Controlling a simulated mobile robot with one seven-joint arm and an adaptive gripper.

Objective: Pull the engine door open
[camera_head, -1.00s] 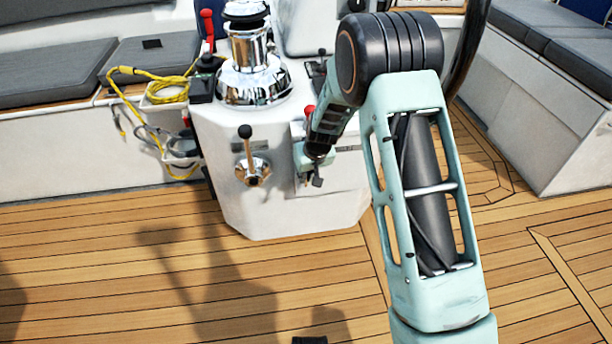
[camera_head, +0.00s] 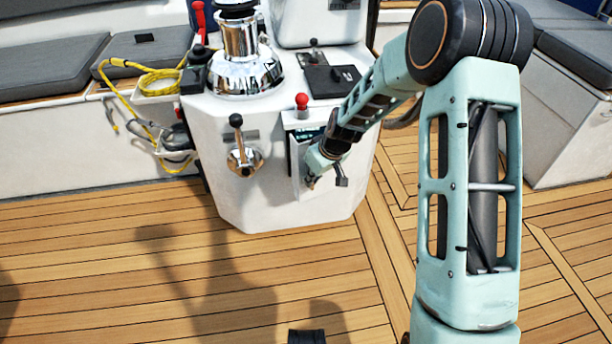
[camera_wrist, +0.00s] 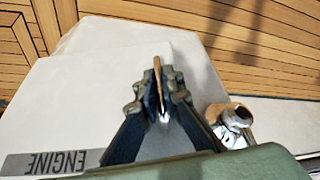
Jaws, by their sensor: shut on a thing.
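The engine door (camera_head: 297,178) is a white panel on the front of the white pedestal. My gripper (camera_head: 312,178) is at the door's face, reaching in from the right. In the wrist view my gripper (camera_wrist: 160,84) is shut on a thin upright piece, seen nearly edge-on, that looks like the door's handle. An upside-down ENGINE label (camera_wrist: 48,162) shows at the lower left. My gripper partly hides the door.
The white pedestal (camera_head: 245,205) carries a chrome winch (camera_head: 243,65), a red-knobbed lever (camera_head: 302,104) and a chrome-based lever (camera_head: 243,158) left of the door. Yellow rope (camera_head: 120,88) hangs at the left bench. The teak deck (camera_head: 130,270) in front is clear.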

